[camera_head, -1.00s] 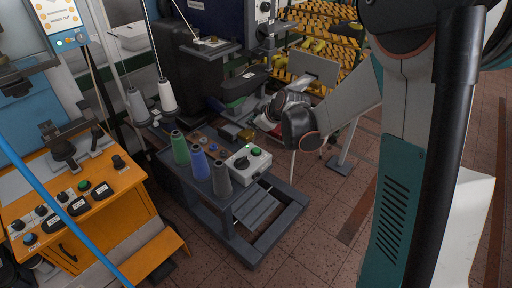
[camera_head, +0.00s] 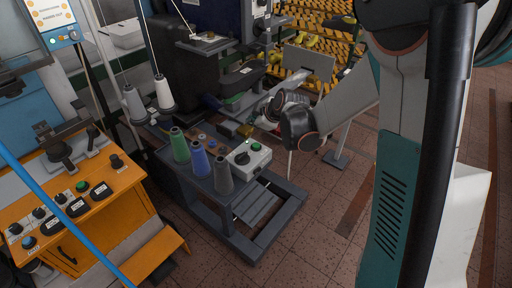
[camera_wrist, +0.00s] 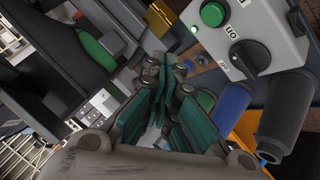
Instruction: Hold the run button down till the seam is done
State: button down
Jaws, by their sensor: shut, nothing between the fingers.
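A pale grey control box (camera_head: 247,160) stands on the dark machine bench, with a round green button (camera_head: 256,146) and a black knob (camera_head: 241,158). In the wrist view, the green button (camera_wrist: 213,14) and the black knob (camera_wrist: 248,58) are at the upper right.
Green, blue and grey thread cones (camera_head: 200,160) stand left of the box. The dark sewing machine (camera_head: 205,75) rises behind. An orange console (camera_head: 95,190) with its own buttons is at left. Open tiled floor (camera_head: 320,215) lies at front right.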

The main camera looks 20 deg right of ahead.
aim_at(254, 146)
jog(key=shift+f+b, duration=2.35)
jog(key=shift+f, duration=1.1)
jog(key=shift+f, duration=0.15)
jog(key=shift+f+b, duration=0.25)
jog(key=shift+b, duration=0.15)
